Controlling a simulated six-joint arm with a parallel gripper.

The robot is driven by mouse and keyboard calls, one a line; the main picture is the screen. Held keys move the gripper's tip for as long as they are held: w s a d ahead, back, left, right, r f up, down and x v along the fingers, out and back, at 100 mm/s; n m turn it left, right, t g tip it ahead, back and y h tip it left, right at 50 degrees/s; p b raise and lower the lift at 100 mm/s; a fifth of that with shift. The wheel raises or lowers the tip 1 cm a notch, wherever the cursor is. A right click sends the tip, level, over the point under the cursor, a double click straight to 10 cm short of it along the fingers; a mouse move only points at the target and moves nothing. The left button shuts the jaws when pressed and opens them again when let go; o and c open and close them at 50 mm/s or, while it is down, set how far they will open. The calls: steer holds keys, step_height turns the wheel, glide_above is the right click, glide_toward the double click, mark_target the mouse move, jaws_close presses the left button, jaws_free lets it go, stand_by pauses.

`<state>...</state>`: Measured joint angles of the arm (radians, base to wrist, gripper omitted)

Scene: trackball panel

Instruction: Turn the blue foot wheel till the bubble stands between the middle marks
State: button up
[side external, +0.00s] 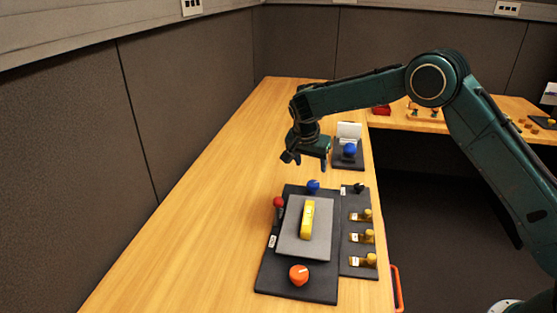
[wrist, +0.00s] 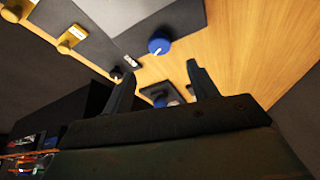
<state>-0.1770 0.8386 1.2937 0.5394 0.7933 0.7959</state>
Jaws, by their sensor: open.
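The blue foot wheel (side external: 313,186) stands at the far edge of a dark base (side external: 265,284), by a grey plate (side external: 290,246). In the wrist view the blue wheel (wrist: 158,46) shows a white pointer mark, just beyond my fingertips. A yellow level (side external: 307,220) lies on the grey plate; its bubble and marks are too small to make out. A red wheel (side external: 278,202) and an orange wheel (side external: 299,274) stand at other edges. My gripper (side external: 306,160) is open and empty, above the table and beyond the blue wheel. Its fingers (wrist: 160,64) are apart, touching nothing visible.
A dark side panel (side external: 356,205) with several yellow knobs (side external: 367,237) and a black knob (side external: 359,187) adjoins the base on the right. Behind is a blue ball (side external: 349,150) on a dark stand. The wooden table (side external: 200,200) is clear on the left.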

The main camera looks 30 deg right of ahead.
mark_target(313, 183)
steer(key=x, duration=0.9)
steer(key=shift+f, duration=0.4)
steer(key=c, duration=1)
